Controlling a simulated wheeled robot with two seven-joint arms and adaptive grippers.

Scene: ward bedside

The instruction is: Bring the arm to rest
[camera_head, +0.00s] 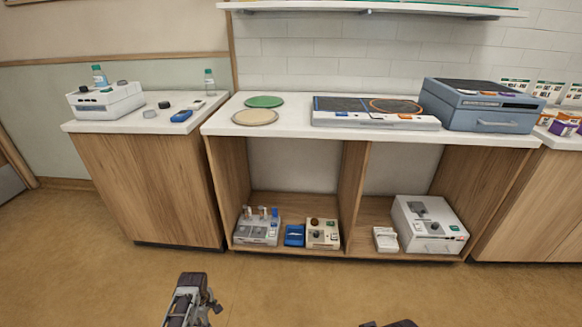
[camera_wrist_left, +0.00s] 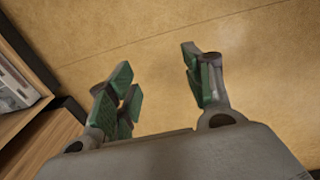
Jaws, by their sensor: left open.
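My left gripper (camera_head: 212,306) shows at the bottom of the head view, left of the middle, above the open floor in front of the counter. In the left wrist view its two green-padded fingers (camera_wrist_left: 160,92) stand wide apart with only floor between them. It is open and empty. A dark piece at the bottom edge of the head view, right of the middle, seems to be part of my right arm; its fingers cannot be made out.
A wooden counter (camera_head: 284,128) with open shelves stands ahead, holding a green disc (camera_head: 264,102), a tan disc (camera_head: 255,117) and a blue case (camera_head: 480,105). A wooden cabinet (camera_head: 150,190) stands at left. The floor (camera_head: 330,290) in front is clear.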

